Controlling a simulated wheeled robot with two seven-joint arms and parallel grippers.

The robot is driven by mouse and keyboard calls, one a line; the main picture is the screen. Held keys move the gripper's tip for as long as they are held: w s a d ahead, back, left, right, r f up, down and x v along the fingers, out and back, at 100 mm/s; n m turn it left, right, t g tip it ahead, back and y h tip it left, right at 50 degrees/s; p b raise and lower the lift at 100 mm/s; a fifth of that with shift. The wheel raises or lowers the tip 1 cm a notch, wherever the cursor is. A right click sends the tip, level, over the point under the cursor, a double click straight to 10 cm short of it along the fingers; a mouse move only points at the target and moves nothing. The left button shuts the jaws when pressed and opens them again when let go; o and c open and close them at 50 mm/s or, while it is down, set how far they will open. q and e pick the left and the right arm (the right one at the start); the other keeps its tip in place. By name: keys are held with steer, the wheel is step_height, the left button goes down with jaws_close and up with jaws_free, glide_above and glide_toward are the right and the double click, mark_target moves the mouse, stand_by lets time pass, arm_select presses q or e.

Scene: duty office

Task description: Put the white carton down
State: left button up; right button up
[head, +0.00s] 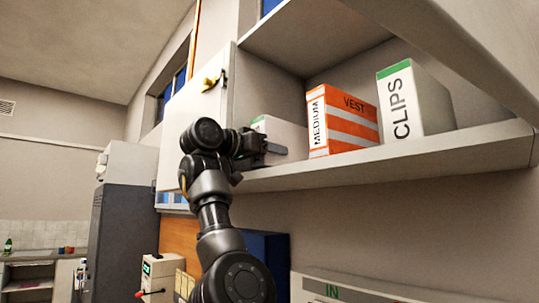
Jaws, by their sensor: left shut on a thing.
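The white carton (288,134) with a green strip at its upper left edge is at the left part of the open wall shelf (400,155). My left gripper (268,147) reaches up from below and is shut on it. The gripper and wrist hide the carton's near left side and part of its base, so I cannot tell whether it touches the shelf board. My right gripper is not in view.
An orange and white VEST box (352,122) stands right of the carton, with a white CLIPS box (413,100) beyond it. An open cabinet door (190,105) is to the left. A grey cabinet (118,225) and a small device (158,275) are lower left.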

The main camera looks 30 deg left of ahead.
arm_select(q)
steer(key=shift+w+f, duration=0.2)
steer(key=shift+f, duration=0.35)
steer(key=shift+s, duration=0.15)
steer(key=shift+f, duration=0.15)
steer(key=o, duration=1.2)
steer(key=shift+c, duration=0.2)
